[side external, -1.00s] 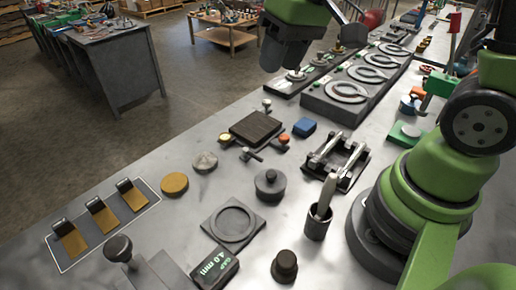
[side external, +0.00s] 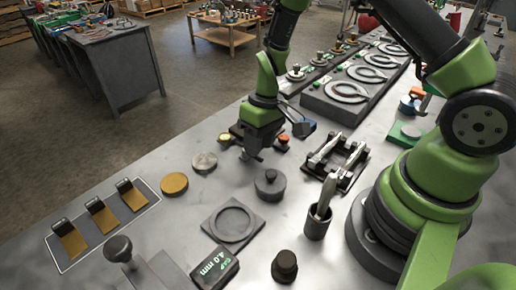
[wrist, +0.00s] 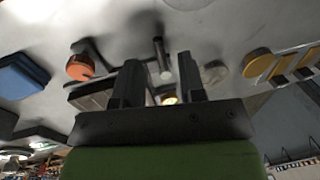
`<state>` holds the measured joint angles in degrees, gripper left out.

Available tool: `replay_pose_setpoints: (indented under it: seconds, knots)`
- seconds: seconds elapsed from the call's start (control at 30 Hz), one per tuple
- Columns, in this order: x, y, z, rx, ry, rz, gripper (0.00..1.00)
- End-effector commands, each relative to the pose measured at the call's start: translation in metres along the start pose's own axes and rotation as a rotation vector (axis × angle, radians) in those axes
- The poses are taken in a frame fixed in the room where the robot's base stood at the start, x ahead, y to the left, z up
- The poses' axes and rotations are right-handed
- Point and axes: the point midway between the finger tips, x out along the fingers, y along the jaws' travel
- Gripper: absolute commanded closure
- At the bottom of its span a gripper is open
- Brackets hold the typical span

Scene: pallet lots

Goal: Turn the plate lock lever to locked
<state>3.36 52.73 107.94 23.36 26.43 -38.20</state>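The dark square plate is mostly hidden behind my gripper in the side view; part of it shows in the wrist view (wrist: 88,98). A small metal lever with a round pin-like end (wrist: 161,56) stands at the plate's near side, between my fingers' lines in the wrist view. I take it as the lock lever; its locked mark cannot be read. My gripper (side external: 252,156) points down over the plate's near edge. Its two fingers are apart and appear empty; contact with the lever cannot be told. An orange knob (side external: 283,139) and a yellow knob (side external: 226,138) flank the plate.
A blue block (wrist: 20,76) lies beside the plate. A black rack (side external: 336,160) and a cup (side external: 318,224) are to the right.

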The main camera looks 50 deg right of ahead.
Motion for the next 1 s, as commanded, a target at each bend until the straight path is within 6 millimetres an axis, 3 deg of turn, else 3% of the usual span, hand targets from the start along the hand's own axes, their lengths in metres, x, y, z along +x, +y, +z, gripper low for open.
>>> replay_pose_setpoints:
  seconds: [0.2, 0.47, 0.5, 0.67, 1.0]
  knots:
    - [0.020, 0.000, 0.000, 0.000, 0.000, -0.001, 0.63]
    - [0.021, 0.000, 0.000, -0.001, 0.001, 0.000, 0.63]
    - [0.021, 0.000, 0.000, -0.001, 0.001, 0.000, 0.65]
    - [0.021, 0.000, 0.000, 0.000, 0.001, 0.000, 1.00]
    - [0.021, -0.001, 0.000, 0.024, 0.005, -0.001, 1.00]
